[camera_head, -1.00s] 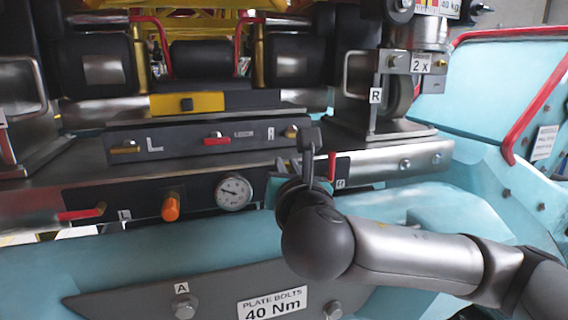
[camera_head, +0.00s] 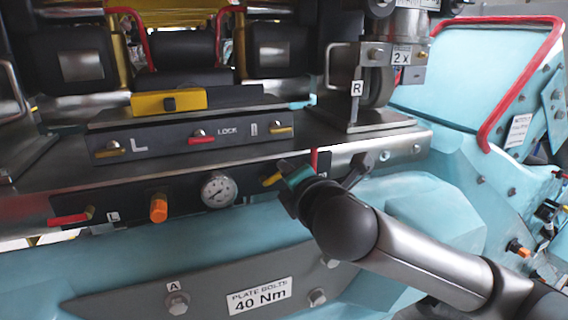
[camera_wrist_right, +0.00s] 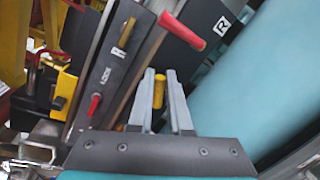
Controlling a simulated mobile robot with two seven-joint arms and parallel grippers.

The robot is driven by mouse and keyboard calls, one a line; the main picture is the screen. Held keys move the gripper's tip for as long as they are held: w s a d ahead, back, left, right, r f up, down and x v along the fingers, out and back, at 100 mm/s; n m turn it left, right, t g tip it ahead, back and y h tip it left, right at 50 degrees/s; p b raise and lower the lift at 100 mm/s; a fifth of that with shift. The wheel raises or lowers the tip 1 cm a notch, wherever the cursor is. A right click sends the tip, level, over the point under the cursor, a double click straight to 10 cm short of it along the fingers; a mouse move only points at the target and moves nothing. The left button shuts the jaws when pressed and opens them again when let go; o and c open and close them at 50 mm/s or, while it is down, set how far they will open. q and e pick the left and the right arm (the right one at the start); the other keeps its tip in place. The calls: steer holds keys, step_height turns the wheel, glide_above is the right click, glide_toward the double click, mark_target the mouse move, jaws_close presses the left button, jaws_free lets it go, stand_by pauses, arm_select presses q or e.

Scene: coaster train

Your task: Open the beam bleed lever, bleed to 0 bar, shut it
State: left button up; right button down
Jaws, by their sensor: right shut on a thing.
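My right gripper (camera_head: 283,176) is at the right part of the dark front panel (camera_head: 130,212), right of the pressure gauge (camera_head: 218,190). In the right wrist view its two grey fingers (camera_wrist_right: 161,80) are closed around a yellow lever handle (camera_wrist_right: 159,92). The yellow tip (camera_head: 272,180) sticks out left of the fingers in the head view. The lever's pivot is hidden behind my gripper. The gauge has a white dial with a dark needle; its reading is too small to tell. My left gripper is not in view.
A red handle (camera_head: 314,158) stands upright just beyond my right gripper; it is large in the wrist view (camera_wrist_right: 182,30). An orange knob (camera_head: 158,208) and a left red lever (camera_head: 69,219) share the panel. A lock bar (camera_head: 170,141) with small levers lies above.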

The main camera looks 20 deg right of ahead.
steer(key=m, duration=0.1)
steer(key=f+m, duration=0.1)
steer(key=shift+d+f+m+y, duration=0.1)
steer(key=shift+d+m+y, duration=0.15)
steer(key=shift+m+y, duration=0.15)
steer(key=shift+f+m+y+p, duration=0.3)
steer(key=shift+f+m+p, duration=0.05)
steer(key=shift+m, duration=0.45)
steer(key=c, duration=0.9)
jaws_free()
steer(key=shift+d, duration=0.1)
